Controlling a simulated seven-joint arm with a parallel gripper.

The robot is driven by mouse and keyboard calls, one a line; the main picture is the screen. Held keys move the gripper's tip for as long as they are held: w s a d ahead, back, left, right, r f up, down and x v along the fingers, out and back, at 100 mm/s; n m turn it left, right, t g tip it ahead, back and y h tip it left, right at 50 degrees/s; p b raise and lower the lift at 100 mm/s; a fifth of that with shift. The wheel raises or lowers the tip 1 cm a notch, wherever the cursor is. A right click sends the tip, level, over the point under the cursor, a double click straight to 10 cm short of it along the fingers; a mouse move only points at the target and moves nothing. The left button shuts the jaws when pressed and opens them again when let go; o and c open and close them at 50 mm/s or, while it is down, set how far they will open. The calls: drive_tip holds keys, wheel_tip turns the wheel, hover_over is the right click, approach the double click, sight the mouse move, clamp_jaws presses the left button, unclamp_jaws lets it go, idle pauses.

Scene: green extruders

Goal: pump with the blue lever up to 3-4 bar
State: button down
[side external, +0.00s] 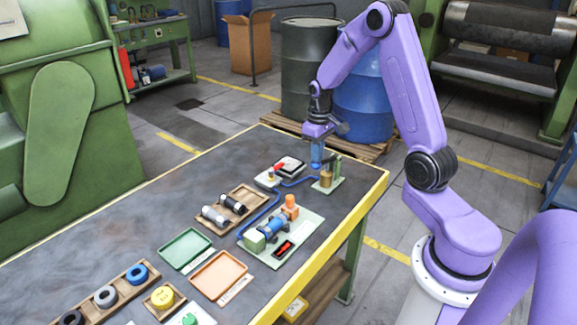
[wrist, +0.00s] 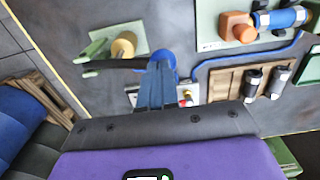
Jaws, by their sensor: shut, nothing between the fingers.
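The hand pump stands on a pale green plate at the far right of the bench, with a brass cylinder (side external: 326,178) that also shows in the wrist view (wrist: 123,47). A dark lever arm (wrist: 118,64) runs from the pump to a round blue end (wrist: 162,60). My gripper (side external: 317,160) points down over the lever's blue end. In the wrist view its narrow blue fingers (wrist: 158,88) are together and empty, overlapping the blue end. I cannot tell whether they touch it. No pressure reading is legible.
A blue hose (side external: 262,210) runs to a pale green plate with a blue cylinder (side external: 272,225), orange part (side external: 290,206) and red display (side external: 283,248). A wooden tray (side external: 232,207) holds dark and grey cylinders. Green (side external: 186,249) and orange (side external: 218,274) trays lie nearer.

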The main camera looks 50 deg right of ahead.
sight(317, 166)
drive_tip(key=shift+f, duration=2.5)
drive_tip(key=shift+r, duration=2.65)
drive_tip(key=shift+r, duration=2.5)
